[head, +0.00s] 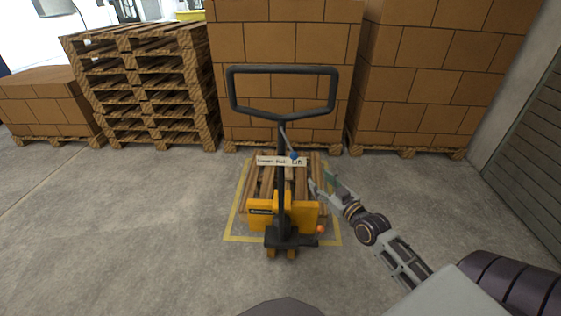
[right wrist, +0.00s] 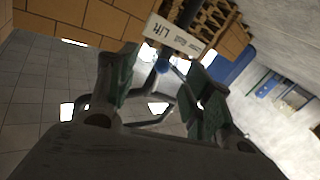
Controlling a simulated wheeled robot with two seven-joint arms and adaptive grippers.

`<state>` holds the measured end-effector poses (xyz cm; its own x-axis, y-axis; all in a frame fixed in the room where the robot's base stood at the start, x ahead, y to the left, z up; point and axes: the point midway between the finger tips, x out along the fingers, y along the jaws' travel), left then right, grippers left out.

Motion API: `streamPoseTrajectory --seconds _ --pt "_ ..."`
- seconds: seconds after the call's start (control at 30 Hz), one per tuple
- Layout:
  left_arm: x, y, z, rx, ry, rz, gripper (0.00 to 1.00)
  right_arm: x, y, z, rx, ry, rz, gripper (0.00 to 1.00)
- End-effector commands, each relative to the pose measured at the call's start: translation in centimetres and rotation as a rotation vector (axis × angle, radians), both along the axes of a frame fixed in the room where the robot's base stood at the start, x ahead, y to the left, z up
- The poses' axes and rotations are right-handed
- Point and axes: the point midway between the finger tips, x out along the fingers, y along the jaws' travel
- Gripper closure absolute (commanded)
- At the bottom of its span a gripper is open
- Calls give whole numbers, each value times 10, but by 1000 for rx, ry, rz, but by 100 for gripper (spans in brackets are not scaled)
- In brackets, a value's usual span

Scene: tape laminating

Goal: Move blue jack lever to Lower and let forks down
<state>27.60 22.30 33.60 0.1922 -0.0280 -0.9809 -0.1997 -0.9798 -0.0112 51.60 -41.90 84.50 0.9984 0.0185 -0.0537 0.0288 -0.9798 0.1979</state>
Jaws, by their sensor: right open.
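The yellow pallet jack (head: 308,214) stands in front of me with its black loop handle (head: 282,118) upright. Its lever (head: 286,138) ends in a blue knob, which sits just left of the word Lift on the white Lower-Hold-Lift label (head: 268,161). My right gripper (head: 320,183) is open and empty, below and to the right of the knob. My left gripper is out of view.
A wooden pallet (head: 262,178) lies at the jack inside a yellow floor outline (head: 232,238). Stacked boxes (head: 284,40) and a stack of empty pallets (head: 145,85) stand behind. A small orange ball (head: 320,229) is at the jack's lower right. Floor is clear left.

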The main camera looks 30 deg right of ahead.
Motion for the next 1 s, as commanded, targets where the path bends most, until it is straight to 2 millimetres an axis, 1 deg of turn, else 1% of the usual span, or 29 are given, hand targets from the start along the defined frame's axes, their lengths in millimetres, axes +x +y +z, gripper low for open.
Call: streamPoseTrajectory --seconds 0.1,0.23,0.67,1.0 --pt "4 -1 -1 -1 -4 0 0 -2 7 18 -9 -38 17 49" --pt "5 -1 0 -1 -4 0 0 -3 10 27 -12 -54 25 49" --pt "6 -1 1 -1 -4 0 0 -1 10 28 -12 -54 24 49" --pt "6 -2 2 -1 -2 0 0 11 9 28 -12 -54 23 49"
